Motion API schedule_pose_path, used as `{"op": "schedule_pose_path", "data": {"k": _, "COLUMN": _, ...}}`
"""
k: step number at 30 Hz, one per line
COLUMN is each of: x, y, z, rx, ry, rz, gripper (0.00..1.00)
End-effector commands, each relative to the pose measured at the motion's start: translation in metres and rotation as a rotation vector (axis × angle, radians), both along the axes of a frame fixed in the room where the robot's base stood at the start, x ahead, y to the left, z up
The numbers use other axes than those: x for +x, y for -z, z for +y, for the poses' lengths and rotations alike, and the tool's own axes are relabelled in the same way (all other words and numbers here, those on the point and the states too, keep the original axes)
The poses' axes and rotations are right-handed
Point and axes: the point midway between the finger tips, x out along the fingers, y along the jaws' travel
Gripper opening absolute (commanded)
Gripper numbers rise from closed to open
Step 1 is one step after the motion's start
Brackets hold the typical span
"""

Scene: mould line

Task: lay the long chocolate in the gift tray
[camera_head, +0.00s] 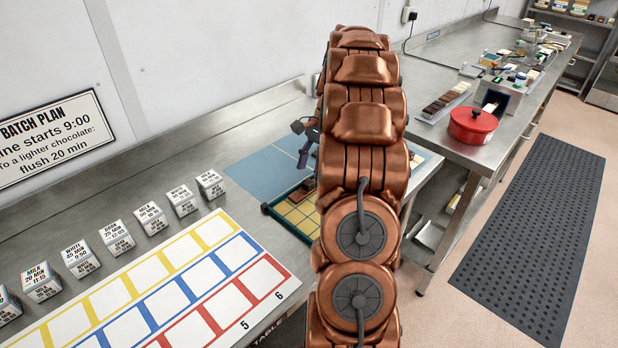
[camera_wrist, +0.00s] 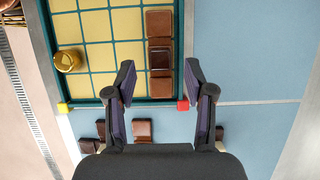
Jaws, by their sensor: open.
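The gift tray (camera_wrist: 97,26), yellow with a green grid and rim, fills the top of the wrist view and is partly hidden behind my arm in the head view (camera_head: 298,213). A long brown chocolate shape (camera_wrist: 160,57) lies along the tray's right column, spanning several cells. Its sections differ in shade, so I cannot tell whether it is one piece. My gripper (camera_wrist: 159,78) is open above the tray's near edge, with its fingers apart to either side of the near end of the brown shape. I see nothing held between them.
A gold round piece (camera_wrist: 68,60) sits in the tray's left part. Brown pieces (camera_wrist: 142,130) lie on the blue mat (camera_wrist: 250,60) in front of the tray. Labelled cubes (camera_head: 80,259) line the bench beside a coloured grid board (camera_head: 130,308). A red pot (camera_head: 472,125) stands on the right bench.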

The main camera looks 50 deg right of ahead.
Motion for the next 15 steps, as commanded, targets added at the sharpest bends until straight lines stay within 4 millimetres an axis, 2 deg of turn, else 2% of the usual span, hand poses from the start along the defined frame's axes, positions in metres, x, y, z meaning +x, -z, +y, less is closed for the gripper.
{"op": "schedule_pose_path", "data": {"k": 15, "x": 0.000, "y": -0.051, "z": -0.022, "rx": -0.003, "ry": 0.000, "rz": -0.002, "gripper": 0.53}}
